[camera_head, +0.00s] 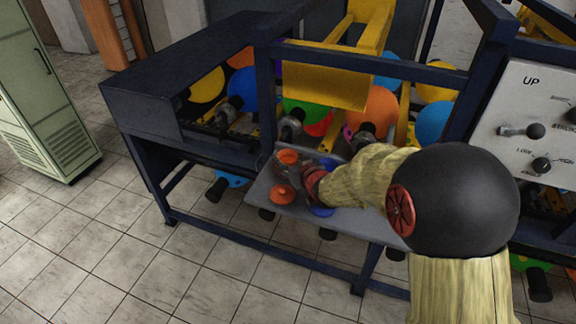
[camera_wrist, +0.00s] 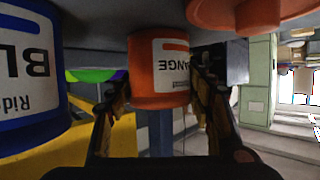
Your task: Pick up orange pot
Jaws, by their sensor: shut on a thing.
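The orange pot (camera_wrist: 148,80), with a white label partly reading "ANGE", is between the two fingers of my gripper (camera_wrist: 160,92) in the wrist view. The gripper is shut on its sides. In the head view the orange pot (camera_head: 288,156) shows at the left end of my arm, over the grey shelf (camera_head: 262,188). My gripper (camera_head: 292,172) is dark and partly hidden there by the wrist. Whether the pot touches the shelf is hard to tell.
A blue pot (camera_wrist: 28,75) stands close beside the gripper in the wrist view. An orange lid-like piece (camera_head: 282,194) lies on the shelf near the front edge. A dark blue frame (camera_head: 265,90) and yellow machine part (camera_head: 325,80) rise behind. Floor in front is clear.

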